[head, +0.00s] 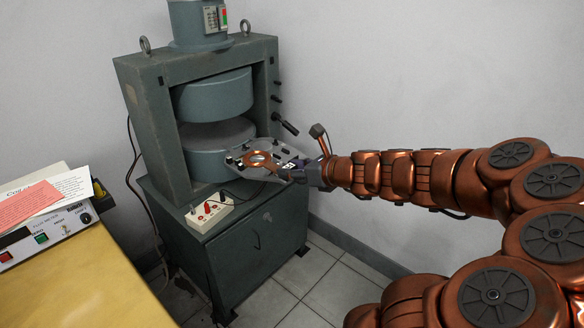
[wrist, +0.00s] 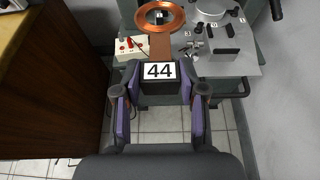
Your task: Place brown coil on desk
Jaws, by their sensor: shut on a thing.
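The brown coil (wrist: 160,46) is a flat copper ring on a short handle, with a dark block labelled 44 at its near end. My gripper (wrist: 160,82) is shut on that block, one finger on each side, and the ring points away from it. In the head view, the coil (head: 247,159) is in front of the big magnet, over a grey plate, and my gripper (head: 297,172) is to its right. Whether the coil touches the plate cannot be told. The desk (head: 95,285) has a yellow top at the lower left; its brown side (wrist: 45,80) shows in the wrist view.
The magnet frame (head: 150,110) stands on a grey-green cabinet (head: 262,240). A white switch box (head: 209,211) with a red clip is on the cabinet. Papers (head: 45,195) and a control unit (head: 50,235) occupy the desk's back. The desk's front is clear.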

